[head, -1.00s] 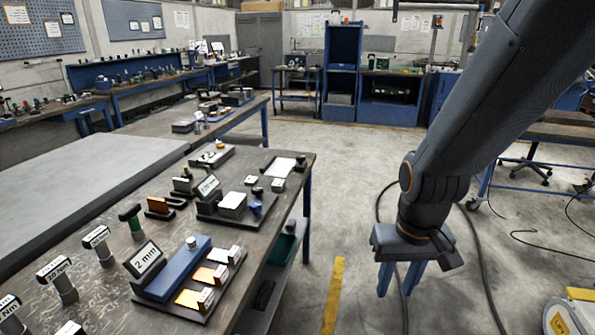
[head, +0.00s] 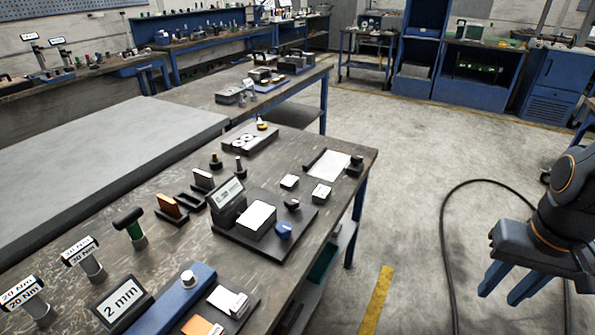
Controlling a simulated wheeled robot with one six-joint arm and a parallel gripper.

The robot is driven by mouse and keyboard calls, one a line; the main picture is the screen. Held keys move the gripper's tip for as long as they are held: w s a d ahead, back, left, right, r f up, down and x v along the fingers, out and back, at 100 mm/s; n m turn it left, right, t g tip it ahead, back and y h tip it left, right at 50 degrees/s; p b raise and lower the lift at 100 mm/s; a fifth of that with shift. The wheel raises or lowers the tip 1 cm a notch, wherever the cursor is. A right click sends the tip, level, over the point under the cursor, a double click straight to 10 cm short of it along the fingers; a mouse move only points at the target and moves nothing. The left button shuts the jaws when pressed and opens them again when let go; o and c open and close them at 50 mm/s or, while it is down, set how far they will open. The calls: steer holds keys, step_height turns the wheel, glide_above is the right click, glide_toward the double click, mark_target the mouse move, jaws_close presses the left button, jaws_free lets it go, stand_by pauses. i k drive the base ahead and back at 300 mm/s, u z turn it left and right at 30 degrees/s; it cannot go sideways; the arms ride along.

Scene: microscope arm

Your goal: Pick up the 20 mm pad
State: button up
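I can read no 20 mm label, so I cannot tell for sure which item is the 20 mm pad. A white-topped block (head: 257,217) sits on a dark base beside a tilted sign (head: 228,197) too small to read. A small blue piece (head: 284,231) lies right of it on the same base. Small white-topped blocks (head: 289,181) lie behind. A "2 mm" sign (head: 121,301) stands at the bench front, near a white-topped block (head: 228,299) and an orange piece (head: 198,327). My gripper (head: 498,297) hangs over the floor right of the bench, its blue fingers apart and empty.
The workbench (head: 345,165) has its right edge near mid-picture. A long blue block (head: 172,302) lies in front. A black cable (head: 443,240) curves over otherwise open floor.

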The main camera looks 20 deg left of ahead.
mark_target(289, 181)
steer(key=u, duration=0.35)
steer(key=i, duration=0.8)
steer(key=u, duration=1.25)
steer(key=i, duration=0.5)
steer(key=u, duration=0.55)
